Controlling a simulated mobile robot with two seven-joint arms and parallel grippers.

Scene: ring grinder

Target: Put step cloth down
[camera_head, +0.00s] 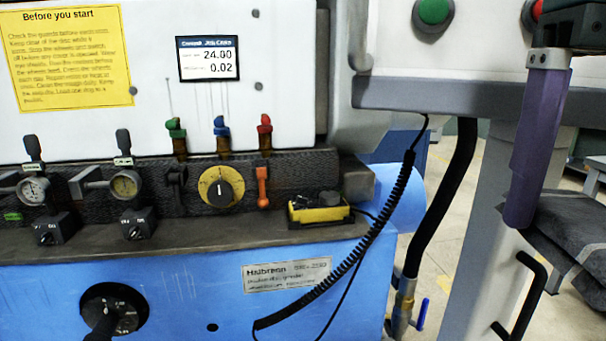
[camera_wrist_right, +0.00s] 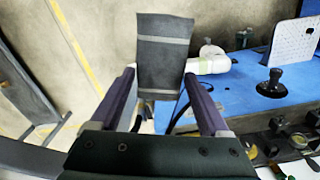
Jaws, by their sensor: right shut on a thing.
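The step cloth (camera_wrist_right: 164,52) is a folded dark grey pad with pale stripes. In the right wrist view it sits between the two purple fingertips of my right gripper (camera_wrist_right: 160,76), which is shut on it, and it reaches out past the tips. In the head view my right gripper (camera_head: 522,212) hangs down at the right, one purple finger showing, with the cloth (camera_head: 590,222) at its tip and cut off by the right edge. The cloth's underside and the far finger are hidden there. My left gripper is not in view.
The blue grinder (camera_head: 180,300) with knobs, gauges and coloured levers fills the left. A coiled black cable (camera_head: 372,240) and a hose with a blue-handled valve (camera_head: 404,300) hang beside it. A grey column (camera_head: 470,220) with a black handle stands near my right gripper. Floor shows beyond.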

